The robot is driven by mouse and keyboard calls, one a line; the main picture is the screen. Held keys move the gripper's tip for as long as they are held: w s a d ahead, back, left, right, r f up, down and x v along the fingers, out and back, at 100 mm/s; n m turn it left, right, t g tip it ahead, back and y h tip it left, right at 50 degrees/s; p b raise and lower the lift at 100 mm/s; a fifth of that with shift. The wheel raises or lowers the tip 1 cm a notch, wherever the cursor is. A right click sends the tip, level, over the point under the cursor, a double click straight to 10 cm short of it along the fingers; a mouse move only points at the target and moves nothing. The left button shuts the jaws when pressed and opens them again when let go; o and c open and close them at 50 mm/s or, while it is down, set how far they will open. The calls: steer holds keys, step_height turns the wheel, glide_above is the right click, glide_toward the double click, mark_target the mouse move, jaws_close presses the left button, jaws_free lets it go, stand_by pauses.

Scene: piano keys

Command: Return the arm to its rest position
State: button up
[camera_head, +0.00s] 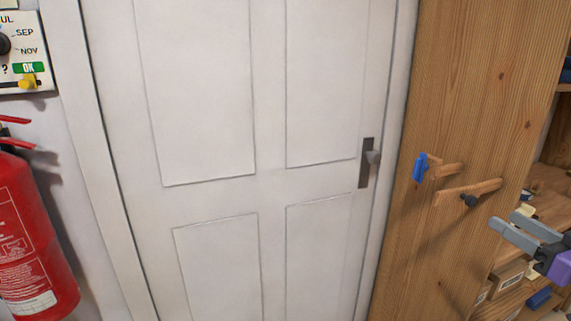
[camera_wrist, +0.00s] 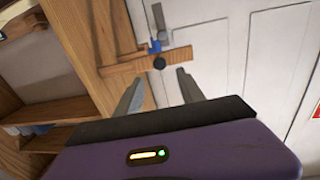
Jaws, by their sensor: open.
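My gripper (camera_head: 524,233) is at the right edge of the head view, in front of the wooden shelf unit. Its two grey fingers are apart and nothing is between them. In the wrist view my gripper (camera_wrist: 158,92) points toward the wooden side panel and the white door. The rest of my arm is outside the head view.
A white door (camera_head: 270,190) with a dark handle (camera_head: 367,162) fills the middle. Wooden pegs (camera_head: 468,190) with a blue piece (camera_head: 420,168) and a black knob (camera_head: 469,201) stick out from the wooden panel (camera_head: 455,90). A red fire extinguisher (camera_head: 32,235) stands left.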

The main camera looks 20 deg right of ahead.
steer(key=s+d+r+m+h, duration=0.2)
steer(key=d+m+h, duration=0.3)
steer(key=h, duration=0.1)
steer(key=s+a+f+m+g+h, duration=0.1)
steer(key=s+a+f+m+h, duration=0.25)
steer(key=a+f, duration=0.7)
steer(key=s+a+f+n+y, duration=0.3)
steer(key=s+a, duration=0.4)
steer(key=a, duration=0.3)
steer(key=s+a+f+n+g+y, duration=0.1)
steer(key=s+a+f+n+y, duration=0.2)
steer(key=s+a+f, duration=0.2)
steer(key=s+a+f+n+g+y+p, duration=0.1)
steer(key=s+a+f+n+y, duration=0.2)
steer(key=s+a, duration=0.8)
steer(key=a+y, duration=0.1)
steer(key=a, duration=0.3)
steer(key=shift+s+a+f, duration=0.25)
steer(key=shift+a+f, duration=0.05)
steer(key=shift+f, duration=0.1)
steer(key=shift+a, duration=0.1)
